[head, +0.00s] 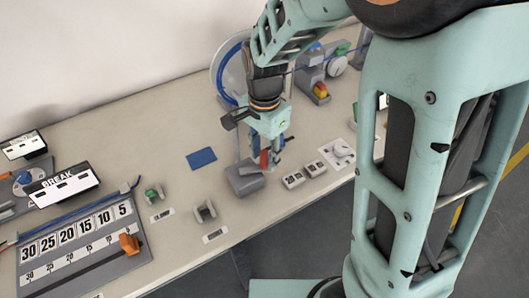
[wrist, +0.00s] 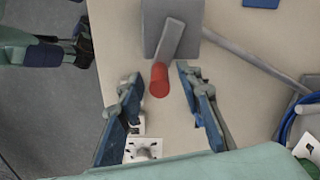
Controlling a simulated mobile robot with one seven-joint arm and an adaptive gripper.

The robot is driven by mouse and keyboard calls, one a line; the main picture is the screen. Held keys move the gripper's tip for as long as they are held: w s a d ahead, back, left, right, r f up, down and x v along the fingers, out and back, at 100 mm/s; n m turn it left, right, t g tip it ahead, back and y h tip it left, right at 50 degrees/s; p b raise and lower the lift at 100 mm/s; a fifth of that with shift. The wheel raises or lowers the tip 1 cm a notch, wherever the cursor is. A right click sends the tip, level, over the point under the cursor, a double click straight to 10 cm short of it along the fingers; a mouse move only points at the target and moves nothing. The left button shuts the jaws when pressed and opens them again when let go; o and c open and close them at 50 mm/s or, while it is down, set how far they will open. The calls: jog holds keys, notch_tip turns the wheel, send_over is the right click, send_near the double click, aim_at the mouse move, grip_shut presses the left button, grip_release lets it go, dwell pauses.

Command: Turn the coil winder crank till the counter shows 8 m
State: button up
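The coil winder's grey box (head: 245,178) stands near the table's front edge; it also shows at the top of the wrist view (wrist: 160,22). Its grey crank arm (wrist: 170,40) ends in a red handle (wrist: 159,82). The red handle also shows in the head view (head: 264,159), partly hidden by my gripper. My gripper (head: 270,155) is open, with the handle between its two blue-padded fingertips and a gap on both sides in the wrist view. A spool with blue cable (head: 217,72) stands behind my arm. I cannot make out a counter reading in metres.
Small blocks with white faces (head: 293,180) and a white plate (head: 338,152) lie right of the winder. A numbered board with an orange slider (head: 129,243), a BREAK sign (head: 62,186) and a grey cradle (head: 204,211) are left. A blue pad (head: 201,159) lies flat behind the winder.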

notch_tip(320, 180, up, 12)
jog(key=shift+r, duration=0.1)
dwell(0.4)
dwell(0.4)
jog(key=shift+d, duration=0.15)
dwell(0.6)
